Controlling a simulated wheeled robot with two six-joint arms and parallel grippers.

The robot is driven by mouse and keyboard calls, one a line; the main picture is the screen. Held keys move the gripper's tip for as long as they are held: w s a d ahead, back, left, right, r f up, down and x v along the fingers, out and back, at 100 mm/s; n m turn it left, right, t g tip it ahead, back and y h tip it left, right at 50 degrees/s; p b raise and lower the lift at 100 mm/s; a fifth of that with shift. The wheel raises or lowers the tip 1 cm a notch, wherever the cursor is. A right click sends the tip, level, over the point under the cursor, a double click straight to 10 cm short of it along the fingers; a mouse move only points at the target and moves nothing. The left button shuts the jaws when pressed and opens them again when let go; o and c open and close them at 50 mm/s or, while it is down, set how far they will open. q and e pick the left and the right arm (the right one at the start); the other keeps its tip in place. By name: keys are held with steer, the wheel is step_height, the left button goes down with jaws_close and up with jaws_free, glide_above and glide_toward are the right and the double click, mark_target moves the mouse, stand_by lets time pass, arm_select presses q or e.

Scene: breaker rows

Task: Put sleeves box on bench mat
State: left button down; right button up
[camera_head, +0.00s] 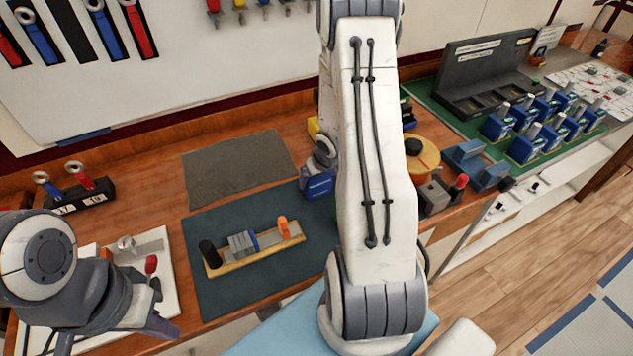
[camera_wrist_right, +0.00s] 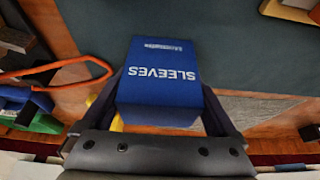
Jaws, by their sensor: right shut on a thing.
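The sleeves box is a small blue box with white lettering, seen in the head view (camera_head: 319,186) and in the right wrist view (camera_wrist_right: 160,85). My right gripper (camera_wrist_right: 160,112) is shut on it, with a finger along each side. The bench mat is dark teal, seen in the head view (camera_head: 215,290) and the right wrist view (camera_wrist_right: 225,40). The box overlaps the mat's far right part; whether it touches the mat is unclear. My right arm hides the mat's right side. My left gripper (camera_head: 155,305) hangs over the white board at left; its opening is unclear.
A wooden fixture (camera_head: 268,258) with a black knob, grey block and orange piece lies on the mat. A grey cloth (camera_head: 238,168) lies behind the mat. A black tool holder (camera_head: 80,196) stands at left. Blue breakers (camera_head: 525,148) stand on a green mat at right.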

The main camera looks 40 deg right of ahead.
steer(key=shift+f, duration=0.15)
steer(key=o, duration=1.3)
steer(key=shift+o, duration=0.2)
steer(key=shift+r, duration=0.2)
